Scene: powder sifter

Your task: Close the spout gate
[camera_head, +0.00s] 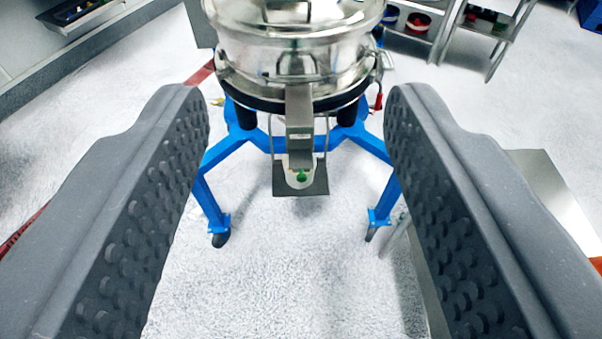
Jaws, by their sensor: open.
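The powder sifter (292,62) is a shiny steel drum on a blue frame (235,147) with several legs, ahead of me at the top middle. Its steel spout (299,115) points down at the front. A dark flat plate (315,183), which looks like the spout gate, shows at the spout's lower end, with a light round part and a green spot (302,176) by it. I cannot tell how far the gate is open. My gripper (297,110) is open and empty. Its two dark, studded fingers frame the sifter from left and right, short of the spout and apart from it.
A steel shelf (440,22) with small containers stands at the back right. A counter with a dark tray (85,15) is at the upper left. A metal table edge (548,185) lies at the right, partly behind my finger. The pale floor (285,280) before the sifter is clear.

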